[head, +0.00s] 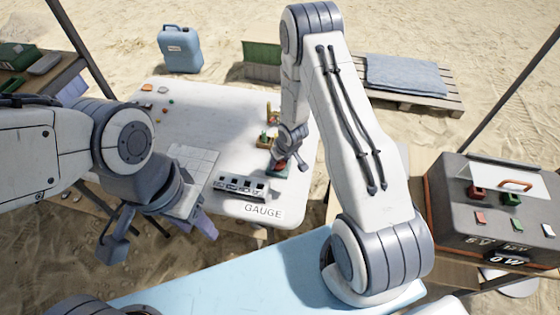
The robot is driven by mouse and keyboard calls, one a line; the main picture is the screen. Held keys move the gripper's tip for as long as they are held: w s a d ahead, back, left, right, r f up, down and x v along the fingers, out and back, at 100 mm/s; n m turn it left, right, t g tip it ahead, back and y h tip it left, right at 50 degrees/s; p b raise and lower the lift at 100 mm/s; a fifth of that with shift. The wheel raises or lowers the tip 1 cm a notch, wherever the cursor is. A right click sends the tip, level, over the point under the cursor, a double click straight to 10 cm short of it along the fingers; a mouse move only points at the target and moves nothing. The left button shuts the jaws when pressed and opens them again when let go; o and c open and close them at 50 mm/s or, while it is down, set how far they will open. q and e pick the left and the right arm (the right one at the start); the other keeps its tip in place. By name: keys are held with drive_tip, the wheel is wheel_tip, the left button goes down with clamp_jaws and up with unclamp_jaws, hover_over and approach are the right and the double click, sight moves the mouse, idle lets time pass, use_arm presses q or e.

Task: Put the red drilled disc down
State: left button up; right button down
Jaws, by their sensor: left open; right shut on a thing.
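My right gripper (290,158) is over the right side of the white table (215,115), pointing down. It is shut on the red drilled disc (281,165), a small red patch at its fingertips. The disc is just over or touching a small dark green block or stand (277,173); I cannot tell which. The gripper's fingers hide part of the disc, and its hole cannot be made out. My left gripper (150,240) is open and empty at the left front, off the table's near edge.
A gauge block with dark slots (240,187) stands by the GAUGE label. A small tray of parts (266,140) lies behind my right gripper. Small coloured pieces (163,104) lie at the far left of the table. A grey case (490,205) stands at the right.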

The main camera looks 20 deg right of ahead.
drive_tip(key=shift+f, duration=0.25)
drive_tip(key=shift+c, duration=0.9)
unclamp_jaws()
drive_tip(key=shift+r, duration=0.1)
drive_tip(key=shift+r, duration=0.1)
